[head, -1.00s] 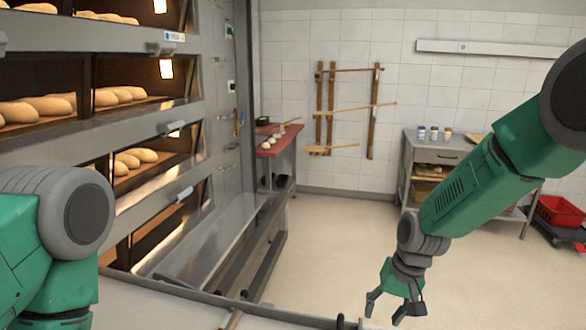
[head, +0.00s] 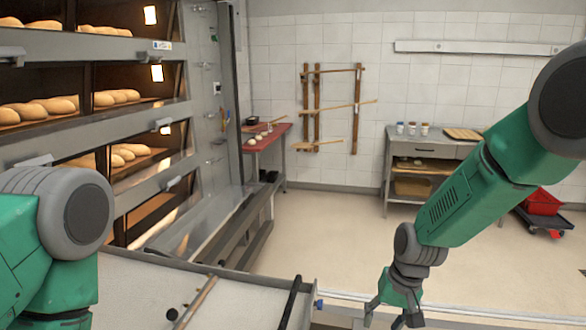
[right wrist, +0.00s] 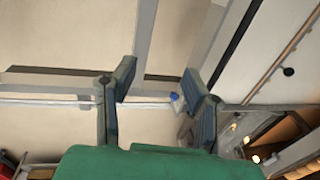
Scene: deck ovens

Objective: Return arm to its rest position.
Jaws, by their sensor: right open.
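My right arm comes in from the right in the head view, green with grey joints, and hangs down at an angle. Its gripper (head: 393,318) is at the bottom edge of that view, over the floor to the right of the white-topped loader. The right wrist view shows the two dark fingers (right wrist: 157,92) spread wide with nothing between them. My left arm shows only as a green and grey link at the lower left of the head view; its gripper is out of frame.
The deck oven (head: 95,130) with loaves stands at left. The loader's white top (head: 235,300) carries a wooden stick and a dark bar. A red table (head: 268,137), a wall rack (head: 316,110), a grey workbench (head: 432,148) and a red crate (head: 543,203) stand farther back. The floor between is open.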

